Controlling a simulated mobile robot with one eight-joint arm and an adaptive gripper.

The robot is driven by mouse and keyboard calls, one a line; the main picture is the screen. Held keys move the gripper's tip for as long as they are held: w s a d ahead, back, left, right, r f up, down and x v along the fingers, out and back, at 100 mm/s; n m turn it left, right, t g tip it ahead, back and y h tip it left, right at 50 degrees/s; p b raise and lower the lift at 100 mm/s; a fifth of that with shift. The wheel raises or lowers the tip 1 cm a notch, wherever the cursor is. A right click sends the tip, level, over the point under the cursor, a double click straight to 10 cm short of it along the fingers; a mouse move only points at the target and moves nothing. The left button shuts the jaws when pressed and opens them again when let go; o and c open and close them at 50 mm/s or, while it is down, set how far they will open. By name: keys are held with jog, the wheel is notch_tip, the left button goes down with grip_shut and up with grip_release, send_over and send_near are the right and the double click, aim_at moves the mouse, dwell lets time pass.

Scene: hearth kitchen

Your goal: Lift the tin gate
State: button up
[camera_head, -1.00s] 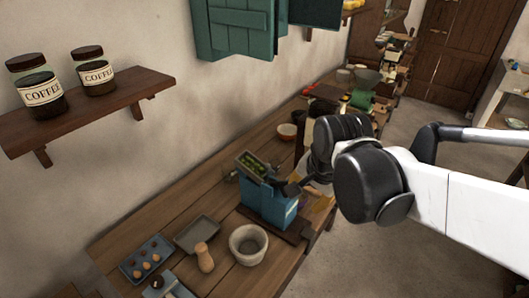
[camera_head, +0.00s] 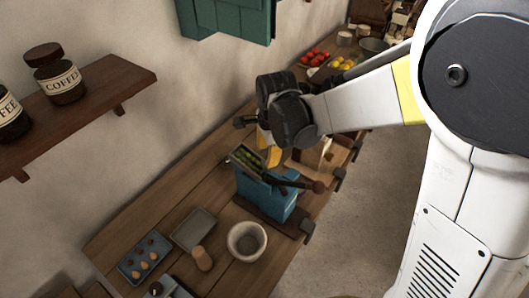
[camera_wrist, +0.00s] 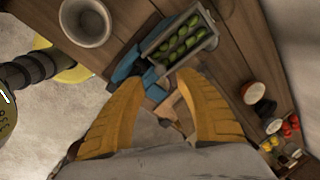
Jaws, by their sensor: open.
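A blue machine (camera_head: 262,197) stands on the workbench on a dark base, with a grey open metal tray (camera_head: 233,158) of green pieces on top and a dark lever with a brown knob (camera_head: 318,187) at its right. In the wrist view, the blue machine (camera_wrist: 128,66) and its tray (camera_wrist: 160,48) lie just beyond my fingertips. I cannot tell which part is the tin gate. My gripper (camera_head: 270,150) is open, with yellow fingers, above and behind the machine. In the wrist view my gripper (camera_wrist: 158,80) shows nothing held between its fingers.
Red and yellow fruit (camera_head: 316,56) lie farther back. A shelf with coffee jars (camera_head: 60,80) is on the wall.

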aim_at(265, 167)
jog(key=f, duration=0.3)
jog(key=w+f+b, duration=0.1)
jog(key=f, duration=0.2)
jog(key=shift+w+a, duration=0.1)
jog(key=shift+a, duration=0.05)
